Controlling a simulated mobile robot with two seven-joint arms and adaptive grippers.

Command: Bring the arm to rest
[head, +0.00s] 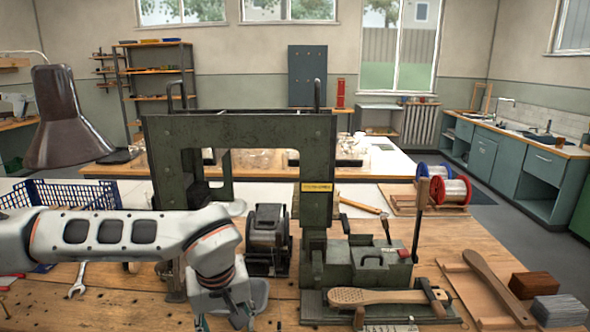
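My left arm (110,235) reaches in from the left edge over the wooden bench and bends down near the middle. Its gripper (222,318) points down at the bottom edge, left of the green machine. The fingertips are cut off by the frame, so I cannot tell whether they are apart or hold anything. My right arm and gripper are not in view.
A large green machine frame (240,128) stands mid-bench. A perforated brush body (375,297) lies on its base. A second wooden brush body (495,285) lies on a board at right. A blue crate (75,194), wrench (77,281) and wire spools (448,190) sit around.

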